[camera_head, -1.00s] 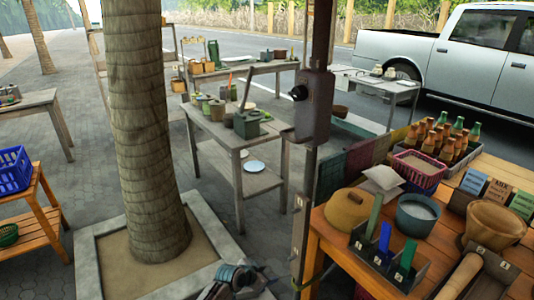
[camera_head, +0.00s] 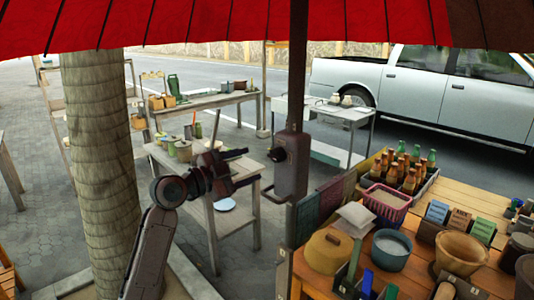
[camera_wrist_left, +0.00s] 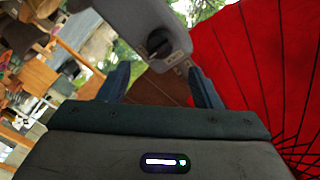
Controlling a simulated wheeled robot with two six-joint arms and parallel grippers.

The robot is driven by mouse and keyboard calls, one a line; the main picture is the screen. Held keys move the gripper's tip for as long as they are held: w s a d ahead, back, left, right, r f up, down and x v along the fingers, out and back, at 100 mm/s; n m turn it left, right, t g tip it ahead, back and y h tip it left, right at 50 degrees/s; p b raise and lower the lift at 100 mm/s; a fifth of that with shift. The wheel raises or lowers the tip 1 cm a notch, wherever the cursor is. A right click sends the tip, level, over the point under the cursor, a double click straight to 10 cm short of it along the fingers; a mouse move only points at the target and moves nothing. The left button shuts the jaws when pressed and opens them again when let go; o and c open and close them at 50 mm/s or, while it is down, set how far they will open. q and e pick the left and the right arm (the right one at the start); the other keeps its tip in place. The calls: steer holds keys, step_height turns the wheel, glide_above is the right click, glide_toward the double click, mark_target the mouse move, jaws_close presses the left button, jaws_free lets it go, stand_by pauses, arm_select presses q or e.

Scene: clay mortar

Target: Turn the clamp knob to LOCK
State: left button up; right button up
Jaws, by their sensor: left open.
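The clamp is a grey box (camera_head: 291,165) fixed on a dark pole in the middle of the head view. Its black round knob (camera_head: 277,155) sticks out on the box's left face. In the left wrist view the knob (camera_wrist_left: 158,43) shows near the top, on the grey box (camera_wrist_left: 125,12). Its setting and any LOCK mark are too small to read. My left gripper (camera_head: 252,167) is open and empty, left of the knob, with its fingers pointing at the box. In the wrist view its fingers (camera_wrist_left: 160,68) stand apart, with the knob seen between and beyond them.
A red umbrella (camera_head: 200,20) spans the top. A wooden table (camera_head: 500,175) with a pink basket (camera_head: 384,205), bottles and bowls stands at the right. A palm trunk (camera_head: 98,160) stands at the left.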

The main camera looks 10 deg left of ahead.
mark_target(274, 157)
arm_select(q)
steer(key=p+x, duration=0.3)
steer(key=x, duration=0.4)
steer(key=shift+r, duration=0.1)
steer(key=shift+w+d+p, duration=0.3)
steer(key=shift+w, duration=0.1)
steer(key=c, duration=1)
